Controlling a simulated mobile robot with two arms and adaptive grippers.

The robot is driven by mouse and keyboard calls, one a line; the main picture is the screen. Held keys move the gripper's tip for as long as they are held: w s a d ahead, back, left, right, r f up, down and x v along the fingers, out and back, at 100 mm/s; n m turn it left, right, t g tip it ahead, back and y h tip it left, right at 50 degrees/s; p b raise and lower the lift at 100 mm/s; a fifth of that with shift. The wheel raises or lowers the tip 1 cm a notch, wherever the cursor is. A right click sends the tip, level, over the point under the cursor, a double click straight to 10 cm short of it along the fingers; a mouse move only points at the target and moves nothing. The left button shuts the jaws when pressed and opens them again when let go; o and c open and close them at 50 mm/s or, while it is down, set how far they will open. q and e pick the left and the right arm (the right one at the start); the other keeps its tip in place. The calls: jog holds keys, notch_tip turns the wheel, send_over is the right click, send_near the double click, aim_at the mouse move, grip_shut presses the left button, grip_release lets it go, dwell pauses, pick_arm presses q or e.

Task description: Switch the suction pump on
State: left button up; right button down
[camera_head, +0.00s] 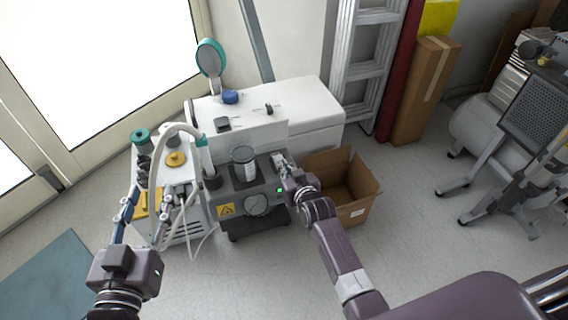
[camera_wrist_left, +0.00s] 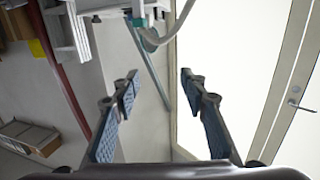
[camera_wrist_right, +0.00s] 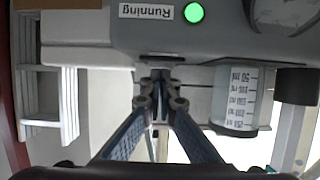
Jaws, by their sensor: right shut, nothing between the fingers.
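The suction pump looks to be the dark grey unit (camera_head: 228,190), with a round gauge (camera_head: 257,204), a yellow warning label (camera_head: 226,210) and a clear jar (camera_head: 243,162). The right wrist view shows its front with a "Running" label (camera_wrist_right: 146,11) and a lit green light (camera_wrist_right: 194,12). My right gripper (camera_wrist_right: 160,76) is shut and empty, its tips at the pump's edge; I cannot tell whether they touch. They hide what lies behind them, and I cannot make out the switch. My left gripper (camera_wrist_left: 160,77) is open and empty, in front of the white unit at the left.
A white unit (camera_head: 196,226) with hoses and a yellow knob stands left of the pump. A white cabinet (camera_head: 312,108) is behind. An open cardboard box (camera_head: 357,212) sits close on the right. A ladder (camera_head: 368,62) leans at the back. Floor in front is clear.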

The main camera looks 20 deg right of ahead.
jog(key=shift+r+p, duration=0.35)
jog(key=shift+r, duration=0.2)
jog(key=shift+r+p, duration=0.15)
jog(key=shift+p, duration=0.3)
pick_arm(q)
jog(key=s+a+f+g+y, duration=0.1)
jog(key=s+f+g, duration=0.3)
jog(key=f, duration=0.5)
jog(key=shift+a+f+g+y, duration=0.3)
jog(key=shift+a+g, duration=0.2)
jog(key=shift+a, duration=0.2)
pick_arm(e)
jog(key=shift+r, duration=0.1)
pick_arm(q)
jog(key=shift+r, duration=0.1)
